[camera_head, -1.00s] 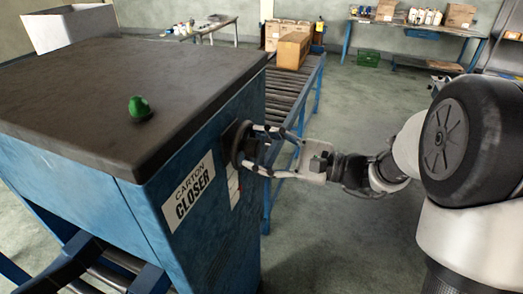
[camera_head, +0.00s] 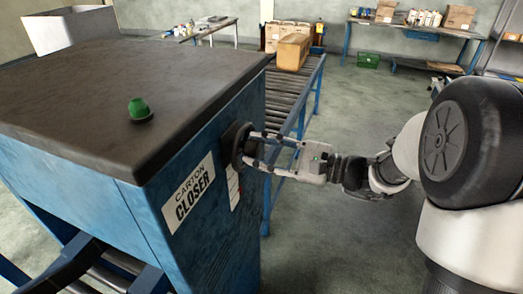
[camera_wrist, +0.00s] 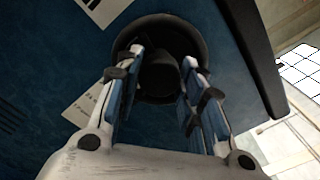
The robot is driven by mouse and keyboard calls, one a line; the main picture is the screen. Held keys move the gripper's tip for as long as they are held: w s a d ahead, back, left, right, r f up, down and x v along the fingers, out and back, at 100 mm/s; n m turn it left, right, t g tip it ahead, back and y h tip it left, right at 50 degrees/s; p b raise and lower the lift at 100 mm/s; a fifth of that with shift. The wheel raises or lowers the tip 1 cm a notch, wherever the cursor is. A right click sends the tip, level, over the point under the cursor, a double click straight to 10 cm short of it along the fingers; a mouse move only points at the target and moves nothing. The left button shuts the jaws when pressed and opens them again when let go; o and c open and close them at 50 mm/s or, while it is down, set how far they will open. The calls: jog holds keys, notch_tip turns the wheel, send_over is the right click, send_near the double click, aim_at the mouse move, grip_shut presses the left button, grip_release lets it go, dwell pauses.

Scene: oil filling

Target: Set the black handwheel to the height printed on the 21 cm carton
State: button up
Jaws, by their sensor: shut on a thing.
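The black handwheel (camera_head: 235,146) is on the side of the blue carton closer (camera_head: 210,235), right of its name sign. My gripper (camera_head: 251,148) is shut on the handwheel, reaching it from the right. In the wrist view the handwheel's dark round rim (camera_wrist: 188,28) shows behind the hub (camera_wrist: 160,76), and the fingers of my gripper (camera_wrist: 162,62) lie on either side of the hub. A brown carton (camera_head: 292,52) sits on the roller conveyor behind. Any height print on it is too small to read.
A green button (camera_head: 140,108) stands on the closer's dark top (camera_head: 85,75). A white paper label (camera_head: 234,186) is just below the handwheel. The roller conveyor (camera_head: 284,100) runs behind my gripper. A bench with boxes and bottles (camera_head: 425,30) stands at the back. Grey floor is open at centre right.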

jog(key=shift+p, duration=0.3)
jog(key=m+p, duration=0.2)
jog(key=p, duration=0.1)
jog(key=m+p, duration=0.1)
jog(key=p, duration=0.1)
jog(key=shift+r+m, duration=0.25)
jog(key=shift+m, duration=0.15)
jog(key=m+p, duration=0.4)
jog(key=p, duration=0.1)
jog(key=shift+m+p, duration=0.3)
jog(key=shift+p, duration=0.1)
jog(key=m+p, duration=0.4)
jog(key=p, duration=0.1)
jog(key=m+p, duration=0.3)
jog(key=shift+f, duration=0.2)
jog(key=shift+m, duration=0.3)
jog(key=o, duration=1.1)
jog(key=shift+c, duration=0.2)
